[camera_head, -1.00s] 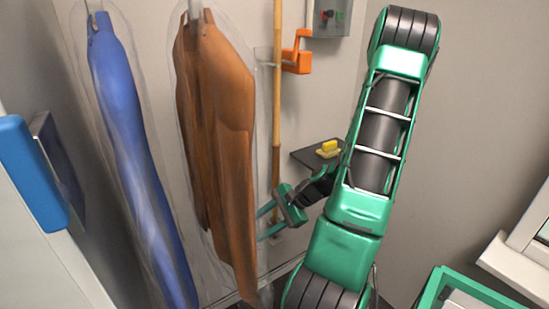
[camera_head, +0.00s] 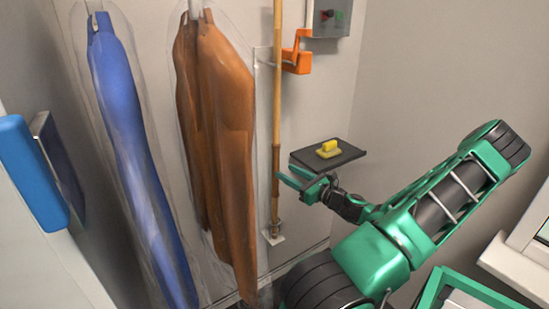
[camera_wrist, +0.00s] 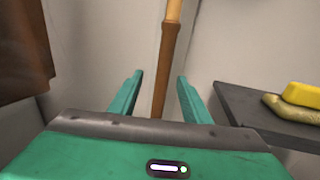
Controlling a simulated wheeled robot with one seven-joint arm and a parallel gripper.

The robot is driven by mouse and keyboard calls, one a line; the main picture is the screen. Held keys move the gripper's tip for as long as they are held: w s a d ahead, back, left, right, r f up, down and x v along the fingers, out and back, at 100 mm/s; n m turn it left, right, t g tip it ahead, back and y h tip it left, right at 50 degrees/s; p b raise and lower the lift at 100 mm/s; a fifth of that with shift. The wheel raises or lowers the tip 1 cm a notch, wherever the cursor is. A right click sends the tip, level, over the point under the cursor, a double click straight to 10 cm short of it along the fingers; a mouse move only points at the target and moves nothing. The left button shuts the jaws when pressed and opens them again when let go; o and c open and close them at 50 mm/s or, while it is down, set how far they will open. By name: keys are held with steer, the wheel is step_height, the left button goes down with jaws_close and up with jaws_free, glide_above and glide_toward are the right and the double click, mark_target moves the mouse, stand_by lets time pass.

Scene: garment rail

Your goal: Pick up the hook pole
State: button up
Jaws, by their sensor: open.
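The hook pole (camera_head: 277,100) is a long, thin, light-brown pole standing upright against the back wall, with a darker lower part. Its foot is at a small pale bracket low on the wall, and its top is out of view. My gripper (camera_head: 286,177) is open, its green fingers beside the pole's darker lower part. In the wrist view the pole (camera_wrist: 165,65) stands upright beyond my gripper (camera_wrist: 158,92) and shows in the gap between the two fingers. I cannot tell whether a finger touches it.
An orange bracket (camera_head: 299,60) is on the wall beside the pole. Bagged brown (camera_head: 225,110) and blue (camera_head: 125,110) garments hang to the left. A grey control box (camera_head: 329,18) is above.

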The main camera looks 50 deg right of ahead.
mark_target(276, 163)
steer(key=shift+w+d+r, duration=0.1)
steer(key=shift+w+d, duration=0.1)
steer(key=shift+w, duration=1.05)
steer(key=shift+w+d, duration=0.15)
steer(key=shift+w, duration=1.15)
steer(key=shift+w+d+r, duration=0.1)
steer(key=shift+w+d, duration=0.1)
steer(key=shift+w, duration=1.05)
steer(key=shift+c, duration=0.6)
jaws_close()
